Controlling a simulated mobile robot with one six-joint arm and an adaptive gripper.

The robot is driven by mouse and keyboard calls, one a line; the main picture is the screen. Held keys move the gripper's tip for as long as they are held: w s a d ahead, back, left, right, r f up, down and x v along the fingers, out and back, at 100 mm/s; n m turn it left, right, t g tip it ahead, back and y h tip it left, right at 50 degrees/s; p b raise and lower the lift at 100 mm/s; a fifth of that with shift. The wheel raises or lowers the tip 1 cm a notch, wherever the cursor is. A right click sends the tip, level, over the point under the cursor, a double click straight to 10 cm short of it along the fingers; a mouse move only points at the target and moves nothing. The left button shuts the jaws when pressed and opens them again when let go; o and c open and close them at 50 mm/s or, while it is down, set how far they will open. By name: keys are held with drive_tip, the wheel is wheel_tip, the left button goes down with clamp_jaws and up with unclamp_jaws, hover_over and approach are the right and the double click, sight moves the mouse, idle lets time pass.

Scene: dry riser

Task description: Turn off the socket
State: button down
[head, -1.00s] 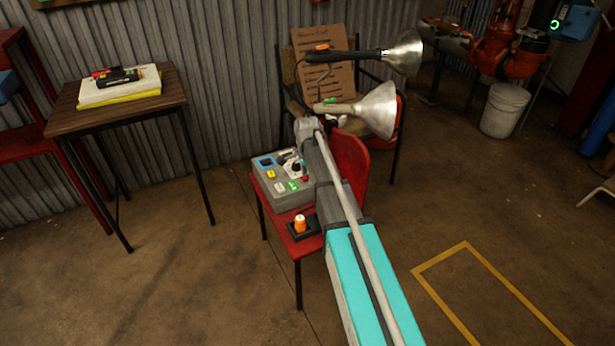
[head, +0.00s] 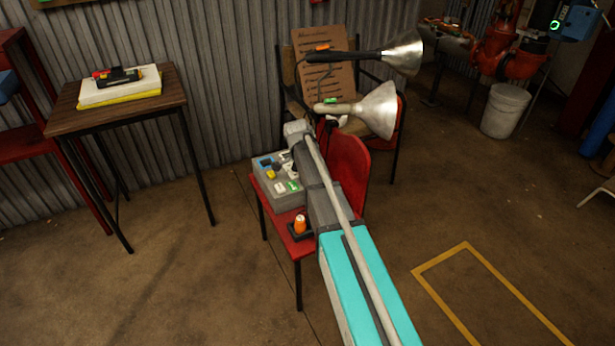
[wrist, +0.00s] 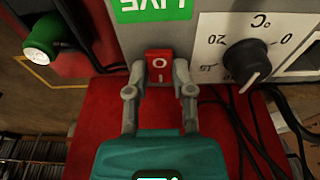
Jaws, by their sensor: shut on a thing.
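A grey control box (head: 285,203) sits on a red chair (head: 350,165) in the head view. In the wrist view, a red rocker switch (wrist: 160,65) marked O and I is on the box's grey face, under a green LIVE label (wrist: 152,10). My gripper (wrist: 160,82) has one finger on each side of the switch and is shut on it. In the head view my arm covers the gripper and part of the box.
A dial (wrist: 245,62) marked in °C is right of the switch, with dark cables below it. Two lamps (head: 375,110) stand behind my arm. An orange-capped item (head: 300,224) sits at the chair's front.

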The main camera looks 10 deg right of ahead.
drive_tip(key=shift+s+a+t+h+b, duration=0.1)
drive_tip(key=shift+a+t+h+b, duration=0.15)
drive_tip(key=shift+h+b, duration=0.65)
drive_tip(key=shift+h+p, duration=0.3)
drive_tip(key=shift+p, duration=0.05)
drive_tip(key=shift+c, duration=2.4)
unclamp_jaws()
drive_tip(key=shift+d+p, duration=0.2)
drive_tip(key=shift+p, duration=0.1)
